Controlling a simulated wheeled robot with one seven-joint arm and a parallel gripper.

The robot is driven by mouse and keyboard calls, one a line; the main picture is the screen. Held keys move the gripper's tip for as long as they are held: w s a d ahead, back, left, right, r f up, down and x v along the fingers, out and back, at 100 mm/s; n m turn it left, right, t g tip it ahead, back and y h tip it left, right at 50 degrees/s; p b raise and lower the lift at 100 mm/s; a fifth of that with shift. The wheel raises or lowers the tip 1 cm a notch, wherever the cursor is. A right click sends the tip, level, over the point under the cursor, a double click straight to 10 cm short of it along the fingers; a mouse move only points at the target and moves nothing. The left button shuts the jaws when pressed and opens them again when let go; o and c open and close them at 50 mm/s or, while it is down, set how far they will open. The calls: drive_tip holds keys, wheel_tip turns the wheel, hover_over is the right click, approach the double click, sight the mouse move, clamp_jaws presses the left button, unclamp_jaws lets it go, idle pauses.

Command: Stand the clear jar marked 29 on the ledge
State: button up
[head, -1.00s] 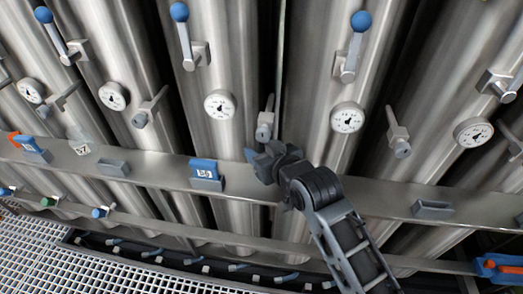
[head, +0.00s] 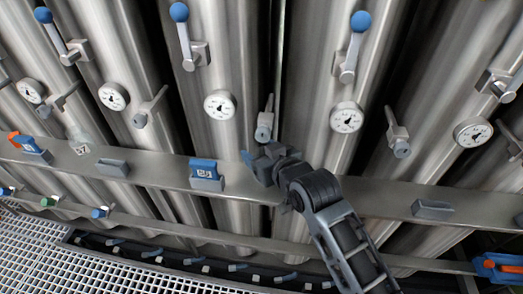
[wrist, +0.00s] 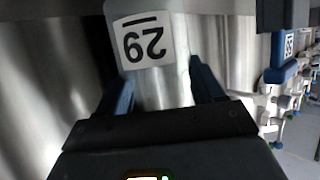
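The clear jar marked 29 (wrist: 150,42) fills the upper middle of the wrist view. Its white label reads upside down there. My gripper (wrist: 163,85) has its two blue fingers at the jar's sides, and they look closed on it. In the head view my gripper (head: 258,160) is at the ledge's front, right of a blue tagged clip; I cannot make out the jar there. The steel ledge (head: 330,197) runs across the head view in front of the tall steel vessels. Whether the jar touches the ledge cannot be told.
The blue clip (head: 205,172) with a white tag sits just left of my gripper. Another clear jar (head: 80,142) stands on the ledge at far left. Grey blocks (head: 113,168) (head: 432,210) sit on the ledge. Valve handles (head: 265,125) and gauges (head: 220,105) stick out above.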

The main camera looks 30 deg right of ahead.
drive_tip(key=shift+o, duration=0.8)
drive_tip(key=shift+r, duration=0.1)
drive_tip(key=v, duration=0.7)
drive_tip(key=shift+s, duration=0.35)
drive_tip(key=shift+r, duration=0.15)
drive_tip(key=s+f, duration=0.2)
drive_tip(key=s, duration=2.4)
drive_tip(key=s+r+t, duration=0.1)
drive_tip(key=s+r, duration=0.4)
drive_tip(key=s, duration=0.4)
drive_tip(key=shift+r, duration=0.4)
